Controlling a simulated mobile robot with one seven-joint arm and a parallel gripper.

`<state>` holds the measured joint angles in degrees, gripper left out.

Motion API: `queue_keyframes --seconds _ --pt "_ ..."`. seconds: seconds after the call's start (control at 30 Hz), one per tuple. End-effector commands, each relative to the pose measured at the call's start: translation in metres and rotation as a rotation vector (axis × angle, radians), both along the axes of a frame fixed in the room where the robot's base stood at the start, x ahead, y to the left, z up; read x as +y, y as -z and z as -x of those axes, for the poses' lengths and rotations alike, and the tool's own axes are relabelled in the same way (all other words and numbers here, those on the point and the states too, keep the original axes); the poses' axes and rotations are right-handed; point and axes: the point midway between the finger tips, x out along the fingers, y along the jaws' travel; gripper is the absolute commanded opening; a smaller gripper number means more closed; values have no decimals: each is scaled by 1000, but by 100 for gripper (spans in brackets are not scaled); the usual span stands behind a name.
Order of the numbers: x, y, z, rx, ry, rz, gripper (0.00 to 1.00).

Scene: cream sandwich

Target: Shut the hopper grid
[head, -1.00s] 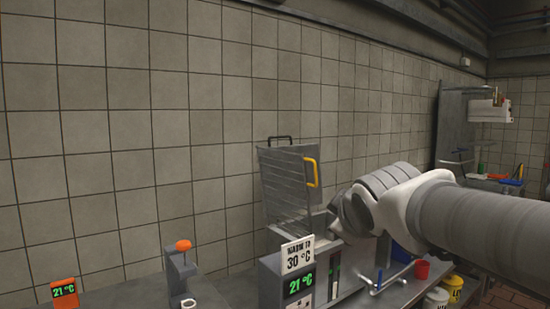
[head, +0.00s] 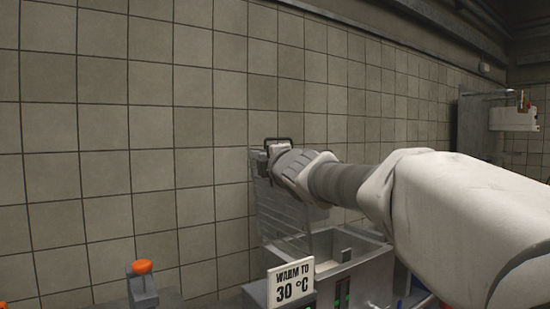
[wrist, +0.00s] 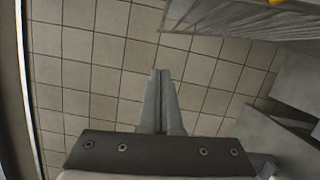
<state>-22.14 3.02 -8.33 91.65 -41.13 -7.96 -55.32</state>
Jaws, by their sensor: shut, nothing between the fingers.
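The hopper grid (head: 272,208) stands raised, nearly upright, at the back of the open hopper (head: 352,277). Part of a dark handle (head: 266,143) shows at its top edge. My gripper is at the grid's upper part in the head view, where its fingers are hidden behind my arm. In the wrist view my gripper (wrist: 160,72) is shut and empty, with tiled wall beyond it. The barred grid (wrist: 225,18) lies to the upper right of the fingertips there, apart from them in the picture. A bit of yellow handle (wrist: 277,2) shows at the top edge.
A sign reading "Warm to 30 °C" (head: 291,284) is on the machine's front. An orange-topped device (head: 142,267) stands to the left. The tiled wall (head: 120,130) is close behind. A shelf unit with a white box (head: 513,118) stands far right.

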Motion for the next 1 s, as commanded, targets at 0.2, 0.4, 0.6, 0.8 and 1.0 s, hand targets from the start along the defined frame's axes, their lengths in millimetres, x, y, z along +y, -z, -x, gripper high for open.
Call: queue_keyframes --seconds 0.2,0.4,0.6,0.8,1.0 --pt "10 -2 -7 -28 -20 31 0" --pt "18 -2 -29 -25 -19 30 0" --pt "29 -4 -59 -25 -18 30 0" --pt "39 -6 -88 -24 -18 30 0" --pt "26 -11 -108 -24 -14 28 0"
